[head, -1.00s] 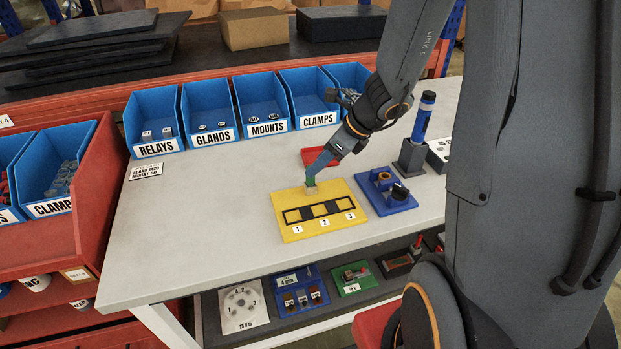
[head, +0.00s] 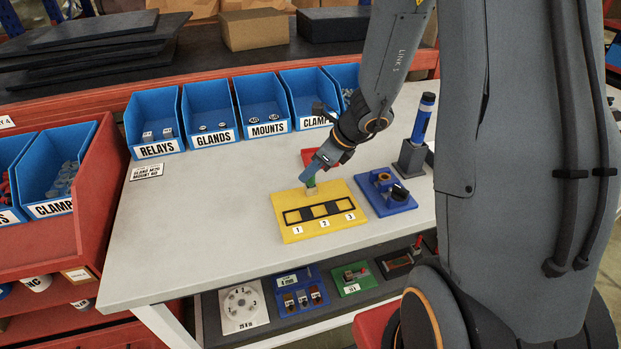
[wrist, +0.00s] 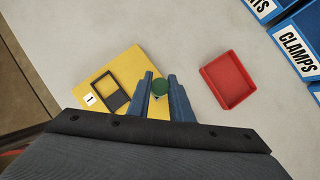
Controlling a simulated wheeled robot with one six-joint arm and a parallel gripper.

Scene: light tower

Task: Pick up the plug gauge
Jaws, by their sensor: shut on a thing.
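The plug gauge shows as a small green-topped piece (head: 311,184) at the back edge of the yellow plate (head: 332,226). My gripper (head: 312,178) reaches down from the upper right and is shut on its green part. In the wrist view the round green top (wrist: 160,87) sits between the two blue fingers. A pale part shows below the green in the head view. I cannot tell whether it touches the plate. The plate bears a dark frame with squares and labels 1, 2 and 3.
A red tray (wrist: 231,80) lies close behind the gripper. A blue block (head: 399,203) with fittings lies right of the plate, with a blue cylinder (head: 424,118) in a grey stand behind it. Blue labelled bins (head: 209,137) line the back.

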